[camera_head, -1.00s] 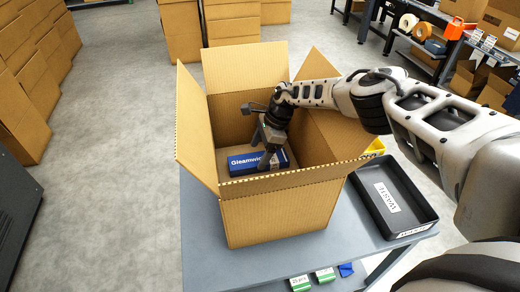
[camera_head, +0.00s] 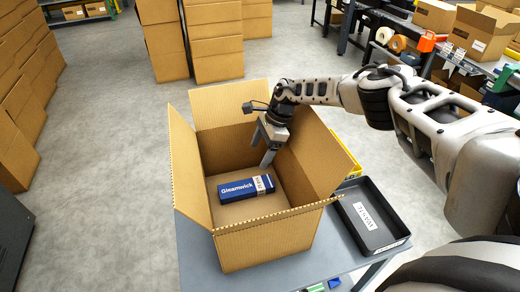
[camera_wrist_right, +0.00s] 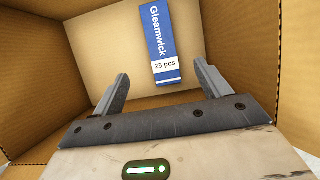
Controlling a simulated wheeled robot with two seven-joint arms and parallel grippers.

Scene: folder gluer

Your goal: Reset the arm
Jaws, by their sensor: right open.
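My right gripper (camera_head: 266,160) is inside the upper part of an open cardboard box (camera_head: 265,243), above and to the right of a blue Gleamwick carton (camera_head: 240,190). The carton lies flat on the box floor. In the right wrist view the right gripper (camera_wrist_right: 161,85) has its two fingers spread wide with nothing between them. The blue carton (camera_wrist_right: 157,35) lies beyond the fingertips there, apart from them. My left gripper is not in view.
The box stands on a grey table (camera_head: 203,268) with its flaps up around my right arm. A black waste tray (camera_head: 402,243) is to its right. Stacked cartons (camera_head: 215,40) stand on the floor behind. A workbench with tape rolls (camera_head: 397,43) is at the back right.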

